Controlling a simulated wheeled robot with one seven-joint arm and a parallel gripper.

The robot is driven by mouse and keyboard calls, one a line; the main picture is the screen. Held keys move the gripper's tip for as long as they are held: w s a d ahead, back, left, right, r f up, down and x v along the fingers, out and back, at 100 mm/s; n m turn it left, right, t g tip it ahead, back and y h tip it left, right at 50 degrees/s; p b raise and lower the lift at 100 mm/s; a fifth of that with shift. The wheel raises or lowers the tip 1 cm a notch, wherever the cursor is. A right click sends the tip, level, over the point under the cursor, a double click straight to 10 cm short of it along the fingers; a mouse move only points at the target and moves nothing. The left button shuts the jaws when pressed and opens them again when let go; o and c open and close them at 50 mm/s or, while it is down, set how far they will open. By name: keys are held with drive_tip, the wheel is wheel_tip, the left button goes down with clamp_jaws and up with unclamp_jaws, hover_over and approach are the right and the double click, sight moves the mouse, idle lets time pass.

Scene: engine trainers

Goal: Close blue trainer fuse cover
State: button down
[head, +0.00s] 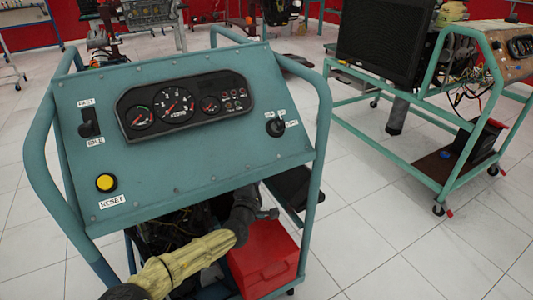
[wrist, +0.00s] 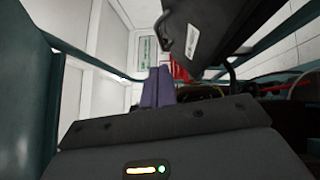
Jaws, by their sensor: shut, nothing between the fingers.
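The blue trainer (head: 235,150) stands close in front of me in the head view, with its sloped gauge panel facing me. A dark flat panel (head: 292,188), which looks like the fuse cover, sticks out beside the trainer's right post. In the wrist view a dark panel with a white label (wrist: 193,38), likely the same cover, stands tilted open above and right of my fingers. My gripper (wrist: 158,86) is shut and empty, its fingertips just below the cover's lower left edge. I cannot tell whether they touch. In the head view my gripper (head: 268,213) is below the gauge panel, left of the cover.
A red box (head: 262,265) sits low in the trainer's frame, below my gripper. The trainer's tubular right post (head: 313,190) stands close by. A second, green-framed trainer (head: 400,150) stands to the right. White tiled floor (head: 390,240) between the two is clear.

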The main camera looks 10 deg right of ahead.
drive_tip(key=shift+w, duration=0.15)
drive_tip(key=b+x, duration=0.2)
drive_tip(key=x, duration=0.7)
drive_tip(key=shift+w+d, duration=0.25)
drive_tip(key=shift+w, duration=0.05)
